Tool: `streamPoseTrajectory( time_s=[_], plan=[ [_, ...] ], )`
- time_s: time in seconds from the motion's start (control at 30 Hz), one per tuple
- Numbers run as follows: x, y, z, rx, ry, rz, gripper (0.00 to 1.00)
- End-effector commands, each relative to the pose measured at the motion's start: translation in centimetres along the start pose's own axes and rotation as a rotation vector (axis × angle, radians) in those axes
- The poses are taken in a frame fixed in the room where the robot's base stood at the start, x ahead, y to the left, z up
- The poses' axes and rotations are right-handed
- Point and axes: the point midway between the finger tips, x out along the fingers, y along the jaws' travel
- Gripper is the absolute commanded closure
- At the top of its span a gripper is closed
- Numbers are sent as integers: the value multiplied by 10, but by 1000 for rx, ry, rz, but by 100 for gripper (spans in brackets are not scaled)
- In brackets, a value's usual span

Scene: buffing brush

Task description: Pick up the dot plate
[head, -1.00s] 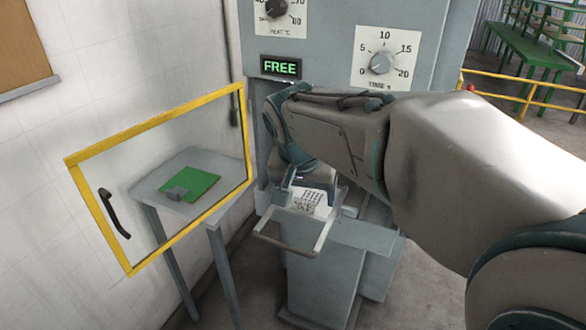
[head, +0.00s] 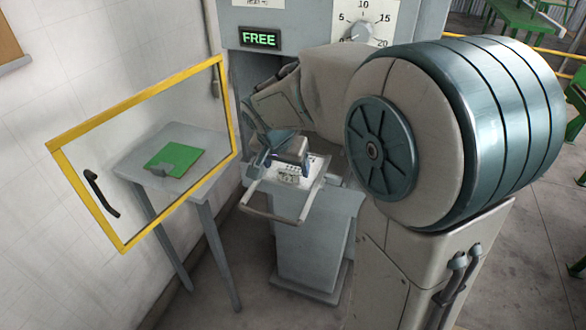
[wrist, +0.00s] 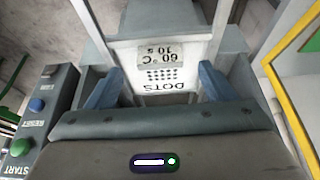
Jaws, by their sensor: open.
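In the wrist view, the blue fingers of my gripper (wrist: 160,75) are open, one on each side of the plate's marked face. I cannot tell whether they touch it.
The grey machine has a lit "FREE" sign (head: 259,39) and a dial (head: 361,31). A yellow-framed clear door (head: 227,110) stands open at left, before a side table (head: 135,160) with a green pad (head: 175,148). A button panel (wrist: 38,110) is close by in the wrist view.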

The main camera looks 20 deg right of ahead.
Motion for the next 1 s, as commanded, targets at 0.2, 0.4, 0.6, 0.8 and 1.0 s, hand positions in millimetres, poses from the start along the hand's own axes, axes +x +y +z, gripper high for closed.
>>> streamPoseTrajectory(
  time_s=[0.2, 0.4, 0.6, 0.8, 1.0],
  plan=[
    [30, 1, 3, 0, -3, 4, 24],
    [37, 0, 2, 1, 0, 1, 24],
    [36, 0, 2, 0, 0, 1, 46],
    [36, 0, 2, 0, 0, 0, 75],
    [35, 0, 2, 0, 1, 0, 75]
  ],
)
